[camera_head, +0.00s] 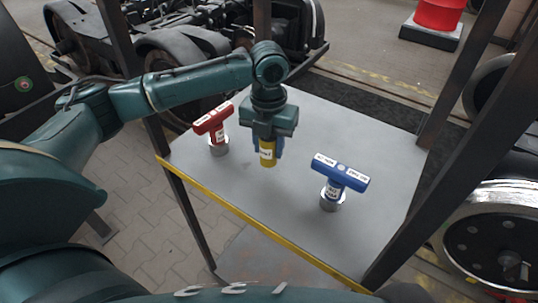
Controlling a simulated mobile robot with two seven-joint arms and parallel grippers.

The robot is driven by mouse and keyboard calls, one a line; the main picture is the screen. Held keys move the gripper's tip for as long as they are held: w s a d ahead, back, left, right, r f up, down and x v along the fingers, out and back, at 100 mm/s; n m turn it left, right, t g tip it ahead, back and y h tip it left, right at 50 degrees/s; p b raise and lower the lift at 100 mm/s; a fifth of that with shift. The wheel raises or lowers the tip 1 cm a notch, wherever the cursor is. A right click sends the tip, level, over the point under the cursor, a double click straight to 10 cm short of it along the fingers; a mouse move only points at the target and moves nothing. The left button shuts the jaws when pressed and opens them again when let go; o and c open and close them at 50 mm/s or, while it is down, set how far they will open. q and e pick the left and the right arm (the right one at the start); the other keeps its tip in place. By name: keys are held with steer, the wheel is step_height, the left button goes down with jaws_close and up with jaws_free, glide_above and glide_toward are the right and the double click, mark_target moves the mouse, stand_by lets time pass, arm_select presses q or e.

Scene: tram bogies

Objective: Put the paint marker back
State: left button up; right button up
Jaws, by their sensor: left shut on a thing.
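My left gripper (268,143) points down over the grey table (300,215), between a red T-shaped tool and a blue one. It is shut on a short yellow cylinder with a white label, which looks like the paint marker (268,154). The marker is upright, its upper part hidden by the gripper. I cannot tell whether its lower end touches the table. No holder for it can be made out. My right gripper is not in view.
The red T-handled tool (213,120) stands in a metal collar to the left. The blue T-handled tool (341,172) stands in another to the right. Dark posts rise at the table's corners, and a yellow strip (240,212) edges its front. The table's right rear is clear.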

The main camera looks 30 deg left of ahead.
mark_target(269, 156)
arm_select(q)
step_height(269, 156, down, 4)
steer(key=shift+r, duration=0.2)
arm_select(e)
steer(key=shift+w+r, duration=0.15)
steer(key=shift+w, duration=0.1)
arm_select(q)
steer(key=shift+f, duration=0.1)
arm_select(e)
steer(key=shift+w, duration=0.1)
arm_select(q)
steer(key=o, duration=1)
steer(key=shift+o, duration=0.2)
step_height(269, 156, up, 12)
steer(key=shift+r, duration=0.1)
